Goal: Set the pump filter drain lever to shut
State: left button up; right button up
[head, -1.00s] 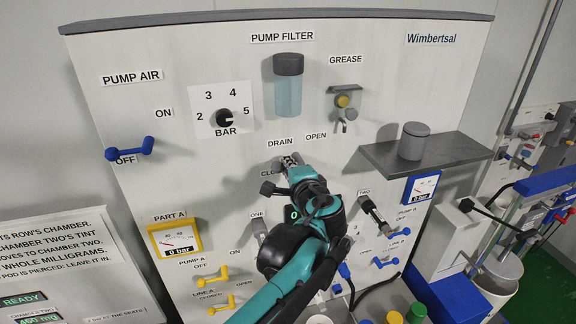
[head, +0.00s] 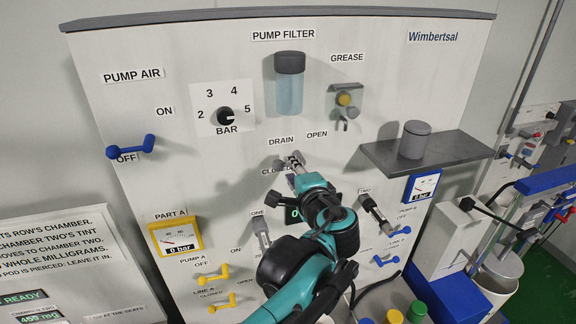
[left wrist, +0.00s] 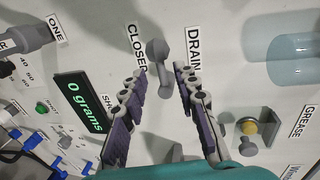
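The grey drain lever (left wrist: 157,55) has a rounded knob and sits on the panel between the CLOSED label (left wrist: 137,47) and the DRAIN label (left wrist: 194,47) in the left wrist view. In the head view the lever (head: 280,166) is small and partly hidden by my gripper, below the DRAIN label and beside the CLOSED label. My left gripper (left wrist: 160,84) is open, its two ridged fingers on either side of the lever's line. I cannot tell whether a finger touches it. My right gripper is not in view.
The pump filter jar (head: 289,85) and the grease fitting (head: 345,98) stick out above. A grey shelf (head: 455,150) with a canister (head: 413,140) juts out at right. A display reading 0 grams (left wrist: 83,101) is beside the gripper. Yellow levers (head: 215,275) are lower left.

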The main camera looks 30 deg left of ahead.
pick_arm(q)
jog(key=v, duration=0.7)
jog(key=shift+s, duration=0.3)
jog(key=shift+d+r, duration=0.1)
jog(key=s+d+f+n+g+h+b, duration=0.1)
jog(key=s+f+n+g+h+b, duration=0.15)
jog(key=f+b, duration=1)
jog(key=s+f+n+g+h+b, duration=0.1)
jog(key=s+f+h+b, duration=0.3)
jog(key=f, duration=1.6)
jog(key=s+d+f+n+h+b, duration=0.1)
jog(key=d+f+b, duration=0.3)
jog(key=f+b, duration=0.4)
jog(key=s+d+f+n+h+b, duration=0.1)
jog(key=d+f+n+h+b, duration=0.2)
jog(key=f+b, duration=0.5)
notch_tip(320, 180, down, 9)
jog(key=shift+d+f+h+b, duration=0.25)
jog(key=shift+d+h+b, duration=0.15)
jog(key=shift+d+h, duration=0.35)
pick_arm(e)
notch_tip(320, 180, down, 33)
pick_arm(q)
jog(key=shift+n, duration=0.25)
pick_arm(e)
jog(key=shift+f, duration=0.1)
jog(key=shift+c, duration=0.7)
